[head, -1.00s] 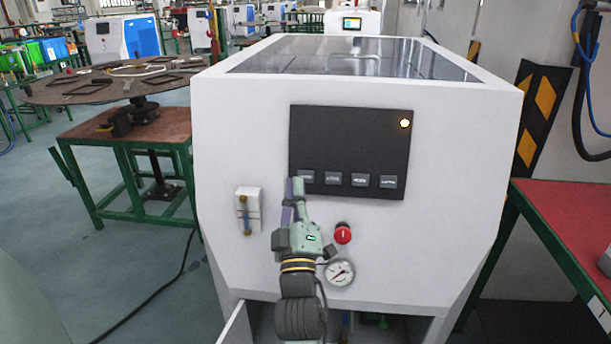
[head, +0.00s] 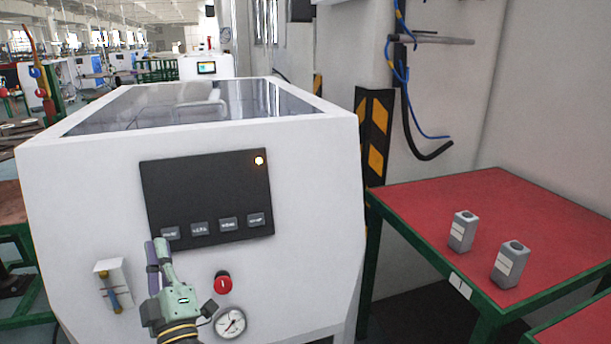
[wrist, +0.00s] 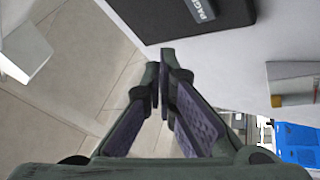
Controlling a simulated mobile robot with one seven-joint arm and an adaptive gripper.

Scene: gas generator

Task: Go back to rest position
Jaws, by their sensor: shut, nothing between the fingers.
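My gripper (head: 158,250) is shut and empty in front of the white generator cabinet (head: 320,190). Its fingertips are near the lower left corner of the black control panel (head: 207,195), by the leftmost button (head: 170,233). I cannot tell whether they touch it. The wrist view shows the closed fingers (wrist: 166,65) below a corner of the dark panel (wrist: 180,15), over pale floor.
A red emergency button (head: 222,283) and a gauge (head: 230,322) are close right of my gripper; a flow meter (head: 112,285) is to the left. A red-topped table (head: 520,220) at right holds two grey canisters (head: 462,231) (head: 509,265).

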